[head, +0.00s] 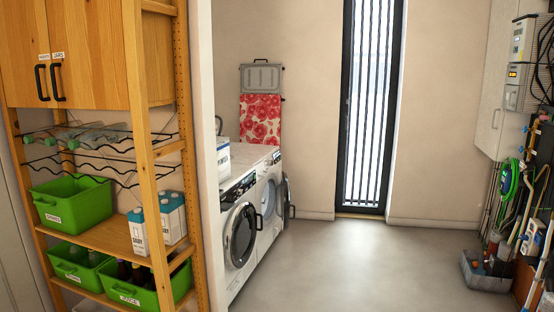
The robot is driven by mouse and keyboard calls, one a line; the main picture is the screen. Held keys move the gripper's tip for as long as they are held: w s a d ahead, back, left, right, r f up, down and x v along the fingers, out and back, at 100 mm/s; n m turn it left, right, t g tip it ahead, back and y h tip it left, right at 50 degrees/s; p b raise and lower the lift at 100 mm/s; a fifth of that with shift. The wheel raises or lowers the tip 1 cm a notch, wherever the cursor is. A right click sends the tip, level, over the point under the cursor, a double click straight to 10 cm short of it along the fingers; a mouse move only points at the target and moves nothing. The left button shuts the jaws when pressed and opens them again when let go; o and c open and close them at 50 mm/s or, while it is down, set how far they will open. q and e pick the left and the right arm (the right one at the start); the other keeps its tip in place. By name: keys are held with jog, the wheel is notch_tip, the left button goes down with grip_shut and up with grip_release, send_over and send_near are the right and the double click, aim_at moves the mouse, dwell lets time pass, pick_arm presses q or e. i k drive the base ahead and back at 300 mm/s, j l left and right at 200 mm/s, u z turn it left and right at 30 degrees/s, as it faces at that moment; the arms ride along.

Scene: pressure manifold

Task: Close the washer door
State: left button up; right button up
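Two white front-loading machines stand side by side along the left wall, beyond the wooden shelf. The nearer machine (236,284) has a round dark-glass door (240,235) that looks shut against its front. The farther machine (266,180) has a round door (287,198) that stands out from its front into the room, seen nearly edge-on, so it looks open. I cannot tell which machine is the washer. Neither of my grippers shows in the head view.
A wooden shelf unit (141,130) with green bins (72,204) and cartons (140,232) stands close on the left. The grey floor (360,265) is clear in the middle. A grey bin (486,272) and long-handled tools line the right side.

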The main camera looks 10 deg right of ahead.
aim_at(286, 205)
jog(key=i+l+z, duration=0.55)
jog(key=i+z, duration=0.2)
jog(key=i, duration=0.25)
jog(key=i+l+z, duration=0.1)
jog(key=i, duration=0.95)
jog(key=i+l+z, duration=0.15)
jog(key=i, duration=0.85)
jog(key=i+l+u, duration=0.2)
jog(key=i+u, duration=0.3)
jog(key=i+l+u, duration=0.5)
jog(key=i, duration=0.15)
jog(key=i+l+u, duration=0.5)
jog(key=l, duration=0.1)
